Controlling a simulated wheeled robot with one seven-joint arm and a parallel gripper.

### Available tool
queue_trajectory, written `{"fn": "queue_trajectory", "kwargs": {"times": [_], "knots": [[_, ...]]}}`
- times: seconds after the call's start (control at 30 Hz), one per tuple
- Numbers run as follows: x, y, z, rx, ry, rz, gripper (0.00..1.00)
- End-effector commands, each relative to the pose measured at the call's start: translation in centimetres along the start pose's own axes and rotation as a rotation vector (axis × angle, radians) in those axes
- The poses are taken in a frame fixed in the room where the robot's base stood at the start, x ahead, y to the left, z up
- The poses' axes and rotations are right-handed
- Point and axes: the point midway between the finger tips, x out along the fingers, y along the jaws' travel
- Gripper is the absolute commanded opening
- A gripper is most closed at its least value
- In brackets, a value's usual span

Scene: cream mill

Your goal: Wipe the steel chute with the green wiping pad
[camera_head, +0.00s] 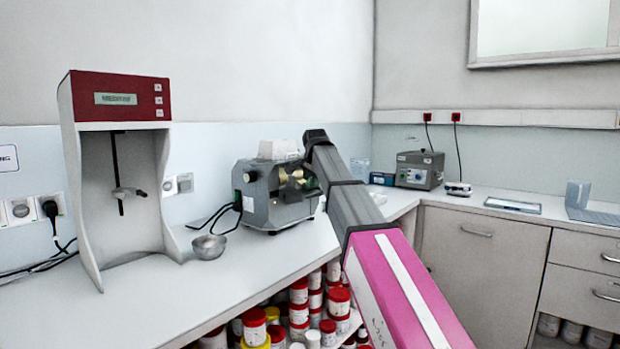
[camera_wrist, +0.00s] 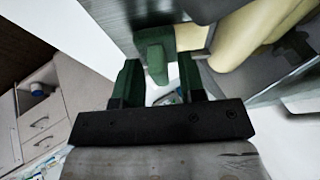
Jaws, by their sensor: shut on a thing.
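My gripper (camera_wrist: 158,76) shows in the wrist view with its two dark fingers apart on either side of a green wiping pad (camera_wrist: 155,50). It is shut on the pad, which sticks out past the fingertips. The pad is close to the cream-coloured rollers (camera_wrist: 255,35) of the mill; I cannot tell whether it touches anything. In the head view the grey mill (camera_head: 268,203) stands on the counter, with my arm reaching over its right side. My arm hides the pad there. I cannot pick out the steel chute for certain in either view.
A red-topped stand (camera_head: 118,88) and a small metal bowl (camera_head: 208,247) are on the counter left of the mill. Red-lidded jars (camera_head: 298,315) crowd the shelf below. A grey instrument box (camera_head: 419,170) stands at the back right.

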Motion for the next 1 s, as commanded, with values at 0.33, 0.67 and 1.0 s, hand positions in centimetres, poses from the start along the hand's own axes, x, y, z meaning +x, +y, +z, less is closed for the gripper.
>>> {"fn": "queue_trajectory", "kwargs": {"times": [0.33,0.67,1.0], "knots": [[0.3,1.9,0.1,0.000,-0.001,0.003,0.18],[-0.2,1.7,-0.1,0.000,-0.002,0.003,0.18],[-2.8,0.8,-1.2,0.001,0.000,0.000,0.18]]}}
